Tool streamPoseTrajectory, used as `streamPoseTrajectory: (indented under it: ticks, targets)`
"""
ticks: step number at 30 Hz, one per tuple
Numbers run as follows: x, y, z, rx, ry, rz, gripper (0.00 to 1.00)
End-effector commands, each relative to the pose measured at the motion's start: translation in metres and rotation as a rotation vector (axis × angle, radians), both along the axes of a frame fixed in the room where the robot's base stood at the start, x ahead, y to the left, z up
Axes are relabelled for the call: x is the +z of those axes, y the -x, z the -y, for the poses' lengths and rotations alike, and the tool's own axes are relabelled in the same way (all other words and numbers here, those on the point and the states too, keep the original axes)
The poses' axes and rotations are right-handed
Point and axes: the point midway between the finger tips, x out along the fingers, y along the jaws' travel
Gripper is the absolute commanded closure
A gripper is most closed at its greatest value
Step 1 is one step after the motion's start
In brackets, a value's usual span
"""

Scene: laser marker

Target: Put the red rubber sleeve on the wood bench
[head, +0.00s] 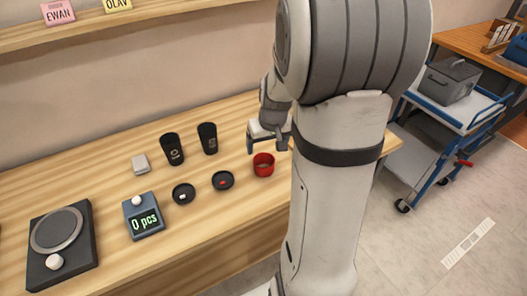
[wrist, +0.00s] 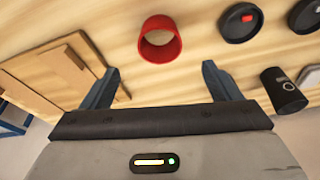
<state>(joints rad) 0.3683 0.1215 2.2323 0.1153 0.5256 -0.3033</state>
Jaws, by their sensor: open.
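The red rubber sleeve (head: 263,165) is a short open ring standing on the light wood bench (head: 130,267), to the right of the black lids. In the wrist view the sleeve (wrist: 160,57) lies just beyond my fingertips, roughly between their lines, and touches neither finger. My gripper (head: 268,142) is open and empty, beside and a little above the sleeve in the head view. Its two fingers also show spread in the wrist view (wrist: 160,82). My arm hides the right part of the bench in the head view.
Two black cups (head: 172,149) stand behind two black lids (head: 184,194). A counter display reading 0 pcs (head: 143,216) and a dark round-plate device (head: 60,240) are at left. A shelf (head: 120,22) runs above. A blue cart (head: 460,110) stands at right.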

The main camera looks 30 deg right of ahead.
Motion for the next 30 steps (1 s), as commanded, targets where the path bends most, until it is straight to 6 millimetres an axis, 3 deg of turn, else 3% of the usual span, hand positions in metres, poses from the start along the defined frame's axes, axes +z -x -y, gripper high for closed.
streamPoseTrajectory:
  ticks: [5, 8, 12, 15, 21, 30]
  targets:
    - [0.022, 0.016, -0.026, 0.028, -0.003, -0.001, 0.16]
    - [0.043, 0.039, -0.056, 0.062, -0.006, -0.006, 0.16]
    - [0.066, 0.085, -0.097, 0.108, -0.008, -0.022, 0.16]
    - [0.076, 0.116, -0.116, 0.133, -0.006, -0.033, 0.16]
    - [0.084, 0.154, -0.14, 0.157, -0.001, -0.048, 0.16]
    - [0.084, 0.161, -0.143, 0.16, 0.0, -0.054, 0.16]
